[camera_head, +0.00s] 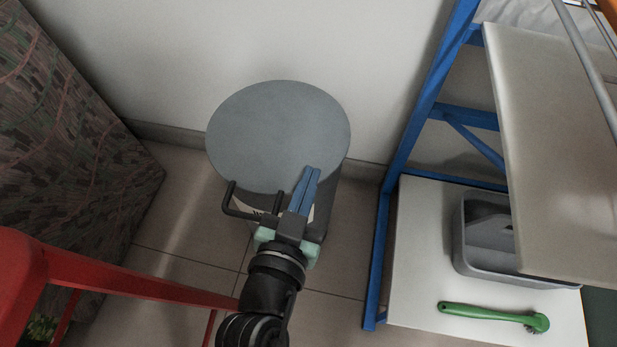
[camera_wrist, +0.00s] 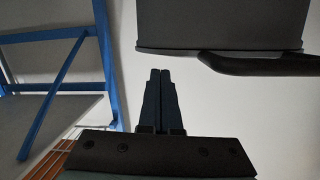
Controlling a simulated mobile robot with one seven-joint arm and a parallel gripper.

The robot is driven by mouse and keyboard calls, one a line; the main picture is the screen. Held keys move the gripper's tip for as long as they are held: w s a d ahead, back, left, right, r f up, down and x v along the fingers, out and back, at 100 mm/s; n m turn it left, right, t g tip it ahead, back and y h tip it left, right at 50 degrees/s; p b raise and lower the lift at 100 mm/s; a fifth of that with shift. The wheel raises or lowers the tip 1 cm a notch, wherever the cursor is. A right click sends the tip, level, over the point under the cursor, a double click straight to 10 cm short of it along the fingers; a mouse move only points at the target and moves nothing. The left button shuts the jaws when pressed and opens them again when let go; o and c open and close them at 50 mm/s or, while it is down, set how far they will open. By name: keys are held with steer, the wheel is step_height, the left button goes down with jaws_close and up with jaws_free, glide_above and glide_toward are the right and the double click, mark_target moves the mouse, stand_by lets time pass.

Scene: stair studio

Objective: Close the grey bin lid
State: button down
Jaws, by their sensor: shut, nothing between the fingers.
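The grey bin (camera_head: 330,200) stands on the floor against the wall. Its round grey lid (camera_head: 278,130) lies over the top as a broad disc, and I see no opening into the bin; whether a small gap remains under the rim I cannot tell. A dark bar handle (camera_head: 236,211) sticks out at the near left of the bin. My gripper (camera_head: 314,170) is shut and empty, its blue fingers overlapping the lid's near right edge in the head view; contact is unclear. In the wrist view the fingertips (camera_wrist: 160,72) are beside a dark grey part with a black bar (camera_wrist: 255,65).
A blue-framed shelf (camera_head: 412,130) stands close on the right, with a grey caddy (camera_head: 462,245) and a green brush (camera_head: 490,313) on its lower board. A red frame (camera_head: 130,283) is at lower left. A patterned panel (camera_head: 65,150) stands at left.

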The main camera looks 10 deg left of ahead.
steer(key=s+r, duration=0.2)
steer(key=s, duration=1)
steer(key=shift+s+a+r+p, duration=0.15)
steer(key=shift+s+a+p, duration=0.1)
steer(key=shift+s+p, duration=0.15)
